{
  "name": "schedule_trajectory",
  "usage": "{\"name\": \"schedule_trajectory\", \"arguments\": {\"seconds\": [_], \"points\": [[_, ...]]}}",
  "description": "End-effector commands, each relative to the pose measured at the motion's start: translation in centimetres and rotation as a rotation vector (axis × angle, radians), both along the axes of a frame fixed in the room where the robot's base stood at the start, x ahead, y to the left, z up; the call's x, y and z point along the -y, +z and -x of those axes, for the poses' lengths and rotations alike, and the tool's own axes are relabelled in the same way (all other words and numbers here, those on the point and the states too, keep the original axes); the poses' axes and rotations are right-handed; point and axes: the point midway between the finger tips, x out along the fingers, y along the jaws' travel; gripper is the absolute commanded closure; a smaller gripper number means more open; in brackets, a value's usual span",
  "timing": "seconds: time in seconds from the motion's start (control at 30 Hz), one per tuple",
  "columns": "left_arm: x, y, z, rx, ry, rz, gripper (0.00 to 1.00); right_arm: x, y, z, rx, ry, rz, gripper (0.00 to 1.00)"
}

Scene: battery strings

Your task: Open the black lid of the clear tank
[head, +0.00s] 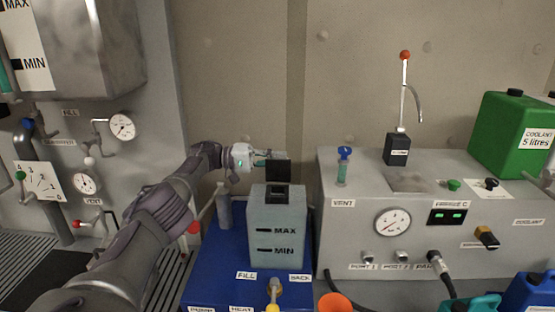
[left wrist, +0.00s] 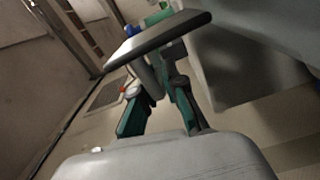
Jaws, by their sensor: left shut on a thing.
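The clear tank (head: 278,225) is a pale box with MAX and MIN marks, standing on a blue unit. Its black neck (head: 271,194) is on top. The black lid (head: 279,171) stands tilted up above the neck, with its dark face to the head camera. My left gripper (head: 262,163) reaches in from the left and is shut on the lid at its upper left. In the left wrist view the lid is a dark plate (left wrist: 160,38) beyond my green-padded fingers; the exact contact is hard to see. My right gripper is not in view.
A grey console with a gauge (head: 392,222) stands right of the tank, with a red-tipped lever (head: 404,85) and a green coolant can (head: 510,133) on it. A yellow-capped fitting (head: 274,290) sits in front.

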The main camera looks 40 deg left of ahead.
Motion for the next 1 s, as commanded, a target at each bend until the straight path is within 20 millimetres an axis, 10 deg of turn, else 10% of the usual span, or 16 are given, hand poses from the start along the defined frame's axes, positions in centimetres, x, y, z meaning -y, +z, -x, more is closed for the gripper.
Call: {"name": "schedule_trajectory", "arguments": {"seconds": [0.07,0.23,0.63,1.0], "points": [[-0.1,-0.2,0.0,-0.003,0.004,-0.002,1.0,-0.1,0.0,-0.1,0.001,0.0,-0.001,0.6],[-0.1,-0.2,0.0,-0.001,0.002,-0.002,0.64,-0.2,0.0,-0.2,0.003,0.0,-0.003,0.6],[-0.1,0.6,0.0,0.002,0.0,-0.003,0.64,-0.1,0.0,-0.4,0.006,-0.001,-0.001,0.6],[-0.1,6.4,0.0,0.004,0.0,-0.007,0.64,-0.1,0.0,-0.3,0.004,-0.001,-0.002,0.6]]}}
